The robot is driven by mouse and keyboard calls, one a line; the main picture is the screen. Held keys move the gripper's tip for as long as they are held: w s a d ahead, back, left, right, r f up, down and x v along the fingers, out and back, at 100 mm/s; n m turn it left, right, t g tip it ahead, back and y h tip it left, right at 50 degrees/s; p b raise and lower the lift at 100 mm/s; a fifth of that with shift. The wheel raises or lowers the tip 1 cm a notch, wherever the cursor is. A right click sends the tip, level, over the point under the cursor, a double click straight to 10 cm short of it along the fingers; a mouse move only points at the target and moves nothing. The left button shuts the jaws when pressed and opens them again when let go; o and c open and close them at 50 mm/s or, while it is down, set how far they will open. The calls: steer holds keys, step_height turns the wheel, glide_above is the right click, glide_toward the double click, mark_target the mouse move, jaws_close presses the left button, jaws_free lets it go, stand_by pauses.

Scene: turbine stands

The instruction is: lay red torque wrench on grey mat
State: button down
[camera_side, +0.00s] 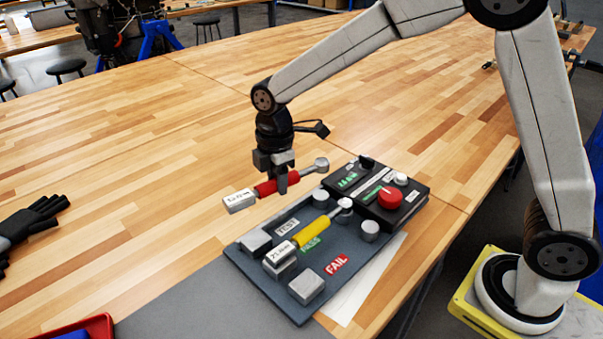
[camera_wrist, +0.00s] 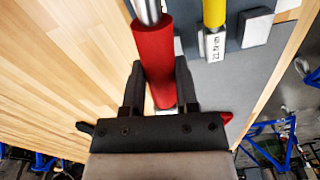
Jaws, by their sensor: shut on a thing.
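The red torque wrench (camera_side: 264,188) is in my gripper (camera_side: 282,183), which is shut around its red handle. The wrench hangs level above the table, at the far edge of the dark test board, with its white labelled end to the left and its round metal head to the right. In the wrist view the red handle (camera_wrist: 152,50) lies between the two fingers (camera_wrist: 157,82). The grey mat (camera_side: 215,305) lies flat at the front of the table, left of the board; its visible part is bare, and the picture's bottom edge cuts it off.
The test board (camera_side: 315,312) holds a yellow torque wrench (camera_side: 312,236) on raised blocks, with PASS and FAIL labels. A control box with a red button (camera_side: 390,197) stands at its right. A red tray (camera_side: 100,325) and black gloves (camera_side: 30,225) are at the left.

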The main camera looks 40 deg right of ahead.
steer(key=s+a+m, duration=0.2)
steer(key=a+m, duration=0.6)
steer(key=a, duration=0.2)
steer(key=m, duration=0.8)
glide_above(227, 306)
step_height(227, 306, down, 5)
steer(key=shift+f, duration=0.15)
steer(key=shift+f, duration=4.2)
steer(key=shift+c, duration=0.6)
jaws_free()
